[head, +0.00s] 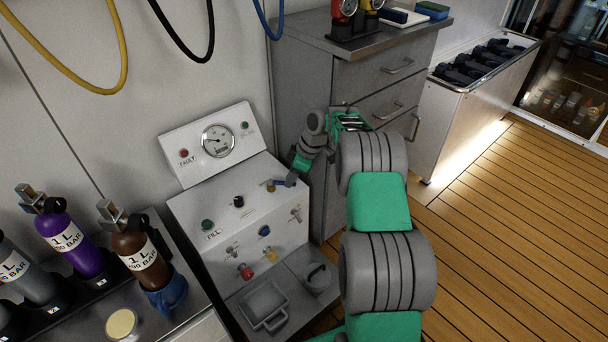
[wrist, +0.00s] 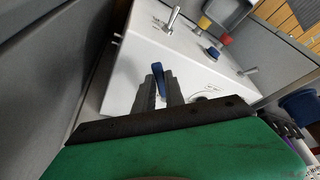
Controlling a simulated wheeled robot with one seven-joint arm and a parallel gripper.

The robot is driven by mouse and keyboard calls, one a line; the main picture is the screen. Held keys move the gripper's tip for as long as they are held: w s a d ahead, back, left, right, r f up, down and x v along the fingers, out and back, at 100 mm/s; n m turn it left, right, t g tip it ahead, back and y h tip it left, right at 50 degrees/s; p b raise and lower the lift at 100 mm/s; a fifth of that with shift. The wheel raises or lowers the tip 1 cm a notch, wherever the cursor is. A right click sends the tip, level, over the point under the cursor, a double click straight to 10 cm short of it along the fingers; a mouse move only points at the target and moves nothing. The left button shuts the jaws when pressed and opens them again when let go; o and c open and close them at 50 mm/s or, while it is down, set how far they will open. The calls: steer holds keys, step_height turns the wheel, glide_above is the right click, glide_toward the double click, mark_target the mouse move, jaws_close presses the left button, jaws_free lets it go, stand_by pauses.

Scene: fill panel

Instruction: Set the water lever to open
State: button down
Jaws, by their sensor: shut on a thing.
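The fill panel (head: 190,210) is a white sloped console. A blue-handled lever (head: 279,183) with a brass-coloured base sits near its upper right edge; I take it as the water lever, though no label is readable. My gripper (head: 290,181) reaches it from the right. In the wrist view, the blue handle (wrist: 157,72) stands between the dark fingers of my gripper (wrist: 160,88), which are shut on it. The lever's base is mostly hidden there by the fingers, so its exact setting is hard to tell.
The panel also carries a black knob (head: 239,202), a green button (head: 208,225), a blue knob (head: 264,231), a red knob (head: 246,272), a yellow knob (head: 271,255) and metal toggles (head: 296,214). A grey drawer cabinet (head: 350,75) stands close behind. Bottles (head: 135,245) stand at left.

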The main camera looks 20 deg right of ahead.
steer(key=shift+w+n, duration=0.2)
steer(key=shift+n, duration=0.2)
steer(key=c, duration=1.4)
jaws_free()
steer(key=shift+d, duration=0.1)
steer(key=p+v, duration=0.3)
steer(key=v, duration=0.4)
steer(key=shift+d+r, duration=0.15)
steer(key=shift+r, duration=0.2)
